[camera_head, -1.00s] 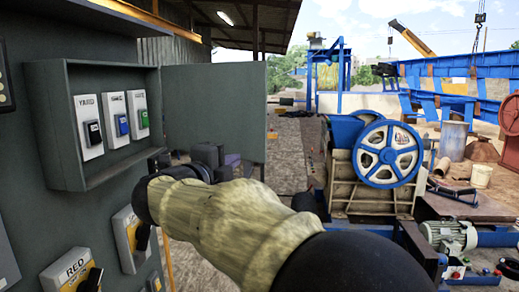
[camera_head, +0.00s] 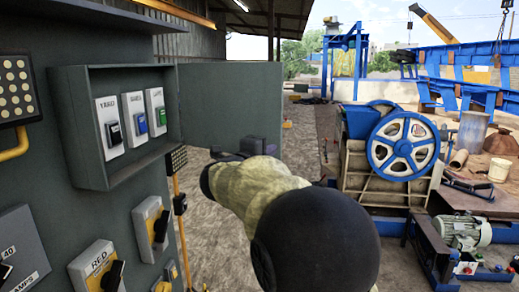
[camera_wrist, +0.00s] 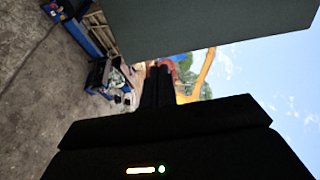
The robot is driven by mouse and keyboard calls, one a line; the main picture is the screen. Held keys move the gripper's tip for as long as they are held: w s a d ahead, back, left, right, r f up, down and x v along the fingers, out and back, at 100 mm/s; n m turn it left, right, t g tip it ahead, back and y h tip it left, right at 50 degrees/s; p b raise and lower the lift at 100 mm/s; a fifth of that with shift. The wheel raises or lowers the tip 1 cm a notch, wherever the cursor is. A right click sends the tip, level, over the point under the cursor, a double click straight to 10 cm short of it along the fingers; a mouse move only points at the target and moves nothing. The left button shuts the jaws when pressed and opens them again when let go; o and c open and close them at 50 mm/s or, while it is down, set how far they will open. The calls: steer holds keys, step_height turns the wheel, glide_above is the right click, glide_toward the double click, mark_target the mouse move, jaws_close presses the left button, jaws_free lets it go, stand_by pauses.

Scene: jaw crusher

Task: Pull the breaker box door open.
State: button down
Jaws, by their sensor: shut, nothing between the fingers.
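The breaker box (camera_head: 78,120) is a grey open-fronted case on the panel at the left in the head view. Its door (camera_head: 230,100) stands wide open, out to the right of the box. Three switches show inside: a black one (camera_head: 113,131), a blue one (camera_head: 140,123) and a green one (camera_head: 161,116). My gripper (camera_head: 232,155) is at the door's lower part, partly hidden by my own arm. In the wrist view my gripper (camera_wrist: 157,85) is shut and empty, and the grey door (camera_wrist: 210,25) fills the top. I cannot tell whether they touch.
Below the box are rotary switches, one on a plate marked RED (camera_head: 98,268). A yellow-stemmed lamp (camera_head: 14,92) juts out at the left. The jaw crusher with its blue wheel (camera_head: 403,147) and a motor (camera_head: 463,230) stand at the right. Open ground lies behind the door.

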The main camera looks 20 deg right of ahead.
mark_target(280, 144)
steer(key=shift+p+x, duration=0.65)
steer(key=shift+x, duration=1.1)
